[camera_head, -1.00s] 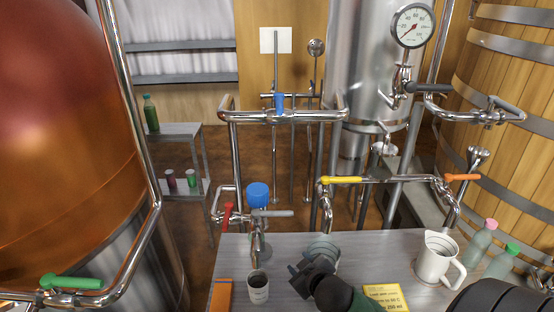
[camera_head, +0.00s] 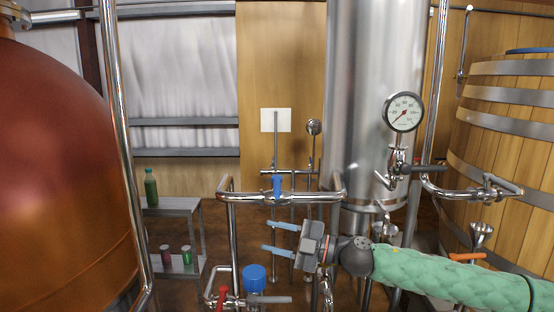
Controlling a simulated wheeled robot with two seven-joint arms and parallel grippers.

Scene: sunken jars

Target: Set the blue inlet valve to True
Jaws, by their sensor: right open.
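The blue inlet valve (camera_head: 277,187) has a short blue handle that stands upright on the horizontal steel pipe in the middle of the head view. My right gripper (camera_head: 265,236) comes in from the right on its green-sleeved arm. Its two light blue fingers are apart, one above the other, and point left. They are empty and show below the blue handle, not touching it. The distance in depth between them is hard to tell. My left gripper is out of view.
A blue round cap (camera_head: 254,278) and a red valve handle (camera_head: 222,297) are below. A copper kettle (camera_head: 60,170) fills the left. A pressure gauge (camera_head: 403,112) and a wooden vat (camera_head: 505,150) stand at right. A shelf (camera_head: 178,207) holds a green bottle (camera_head: 151,188).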

